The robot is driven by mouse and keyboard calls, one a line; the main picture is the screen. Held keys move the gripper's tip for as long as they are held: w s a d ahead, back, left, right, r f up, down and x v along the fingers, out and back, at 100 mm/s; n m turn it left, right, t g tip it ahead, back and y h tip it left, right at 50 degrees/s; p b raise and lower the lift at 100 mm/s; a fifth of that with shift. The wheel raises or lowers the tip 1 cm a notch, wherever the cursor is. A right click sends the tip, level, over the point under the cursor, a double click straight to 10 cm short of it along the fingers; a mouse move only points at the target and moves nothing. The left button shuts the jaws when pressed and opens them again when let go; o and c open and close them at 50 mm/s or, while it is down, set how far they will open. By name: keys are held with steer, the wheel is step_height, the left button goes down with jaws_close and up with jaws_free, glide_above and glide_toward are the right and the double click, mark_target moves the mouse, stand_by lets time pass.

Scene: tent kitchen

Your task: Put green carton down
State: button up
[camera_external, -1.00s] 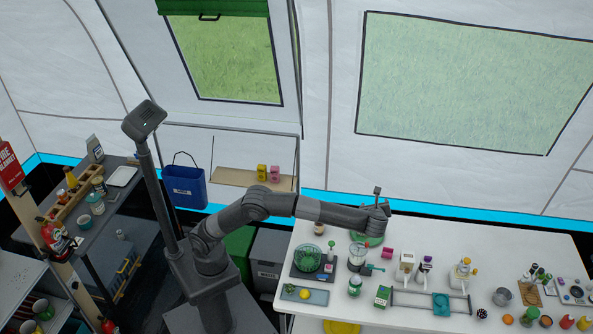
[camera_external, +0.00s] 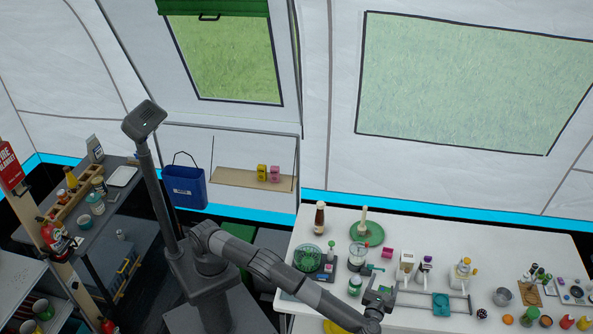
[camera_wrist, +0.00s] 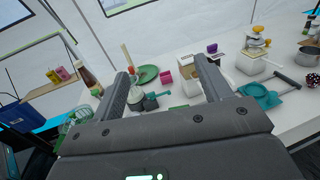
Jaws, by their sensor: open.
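The green carton stands on the white table (camera_external: 535,262) near its front edge. In the external view only a small green part of the carton (camera_external: 386,289) shows, beside my gripper (camera_external: 377,300), which hides the rest. In the wrist view my gripper (camera_wrist: 161,68) has its two fingers wide apart. A thin green sliver, likely the carton (camera_wrist: 179,107), shows low between the fingers, just past the palm. I cannot tell whether either finger touches it.
A green-lidded jar (camera_external: 355,286) and a burner with a glass vessel (camera_external: 357,256) stand to the left and behind. A green plate (camera_external: 367,233) and brown bottle (camera_external: 320,217) are farther back.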

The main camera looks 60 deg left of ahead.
glide_toward(384, 288)
steer(key=x, duration=1.1)
steer(key=shift+w+f, duration=0.15)
steer(key=shift+w, duration=0.1)
jaws_close()
stand_by(0.3)
steer(key=shift+r, duration=0.55)
steer(key=r, duration=0.1)
steer(key=s+r, duration=0.1)
steer(key=r, duration=0.1)
steer(key=shift+s+d+r, duration=0.15)
steer(key=shift+d+r, duration=0.1)
steer(key=shift+r, duration=0.15)
steer(key=s+d+r, duration=0.2)
steer(key=s+r, duration=0.4)
steer(key=s, duration=0.4)
steer(key=shift+d, duration=0.2)
